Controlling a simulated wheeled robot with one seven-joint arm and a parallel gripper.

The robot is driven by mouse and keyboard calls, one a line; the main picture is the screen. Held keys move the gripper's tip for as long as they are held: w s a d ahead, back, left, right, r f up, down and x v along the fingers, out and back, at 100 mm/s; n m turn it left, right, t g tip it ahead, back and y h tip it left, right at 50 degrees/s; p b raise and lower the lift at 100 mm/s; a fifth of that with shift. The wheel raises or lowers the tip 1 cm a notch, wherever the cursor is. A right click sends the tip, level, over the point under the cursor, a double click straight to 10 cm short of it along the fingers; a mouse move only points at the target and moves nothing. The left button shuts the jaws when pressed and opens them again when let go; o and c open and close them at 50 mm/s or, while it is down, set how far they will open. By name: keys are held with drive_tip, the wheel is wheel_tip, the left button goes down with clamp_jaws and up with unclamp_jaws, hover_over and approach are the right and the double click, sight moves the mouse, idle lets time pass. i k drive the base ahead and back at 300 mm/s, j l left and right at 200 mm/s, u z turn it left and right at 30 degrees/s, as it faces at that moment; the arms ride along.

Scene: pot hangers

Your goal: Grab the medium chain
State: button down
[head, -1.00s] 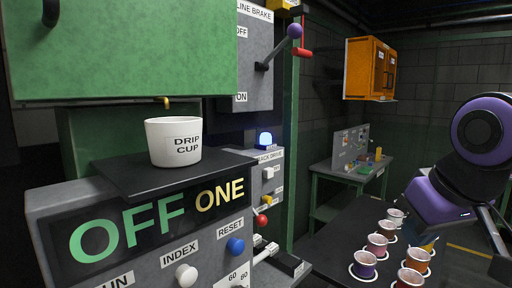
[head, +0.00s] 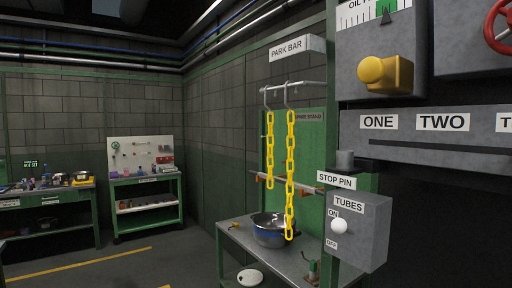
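Two yellow chains hang by metal hooks from a horizontal bar (head: 312,84) near a "PARK BAR" sign (head: 290,48). The left chain (head: 270,150) is shorter and ends above the bench. The right chain (head: 290,165) is longer and its lower end hangs in front of a metal pot (head: 266,236). No label on either chain shows which one is medium. My gripper is not in view.
The pot stands on a bench (head: 228,242) below the chains. A grey "TUBES" switch box (head: 360,235) and a grey panel with a yellow knob (head: 384,74) are close at the right. Open floor (head: 125,262) lies at the left.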

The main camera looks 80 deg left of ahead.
sight(270, 132)
drive_tip(key=u, duration=2.6)
